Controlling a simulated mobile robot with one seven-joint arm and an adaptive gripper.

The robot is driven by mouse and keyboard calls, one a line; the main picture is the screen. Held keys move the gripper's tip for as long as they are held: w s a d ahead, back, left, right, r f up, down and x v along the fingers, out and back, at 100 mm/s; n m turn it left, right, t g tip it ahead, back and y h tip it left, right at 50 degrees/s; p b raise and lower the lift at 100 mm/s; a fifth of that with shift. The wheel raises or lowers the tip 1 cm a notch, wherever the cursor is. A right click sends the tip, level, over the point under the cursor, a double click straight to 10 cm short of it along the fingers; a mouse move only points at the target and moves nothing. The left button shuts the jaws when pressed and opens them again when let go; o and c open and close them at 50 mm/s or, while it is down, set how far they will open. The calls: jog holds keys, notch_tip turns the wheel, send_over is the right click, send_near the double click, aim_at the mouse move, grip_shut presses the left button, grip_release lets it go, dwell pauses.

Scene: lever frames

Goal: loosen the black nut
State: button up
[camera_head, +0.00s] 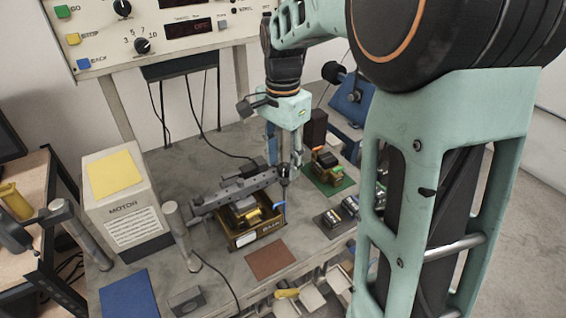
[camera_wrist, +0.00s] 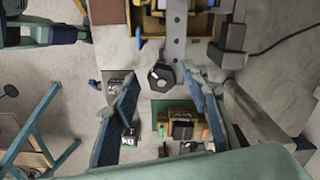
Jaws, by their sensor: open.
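The black nut (camera_wrist: 162,76) shows in the wrist view as a dark six-sided piece with a round centre, near the end of a grey metal bar (camera_wrist: 176,35). In the head view the nut (camera_head: 284,173) is a small dark shape at the right end of the bar (camera_head: 236,189), partly hidden by my fingers. My gripper (camera_wrist: 160,80) is open, with one blue-lined finger on each side of the nut in the wrist view. I see a gap on both sides and no clear contact. In the head view my gripper (camera_head: 285,160) points down above the bar's end.
A brass-and-black device (camera_head: 257,233) sits under the bar. Right of it are a green mat (camera_head: 333,186) with a small device and several small parts. A motor box (camera_head: 128,212) and grey post (camera_head: 182,240) stand left. A brown mat (camera_head: 270,260) lies in front.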

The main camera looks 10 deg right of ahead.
jog(key=shift+f, duration=0.5)
jog(key=shift+c, duration=0.2)
grip_shut()
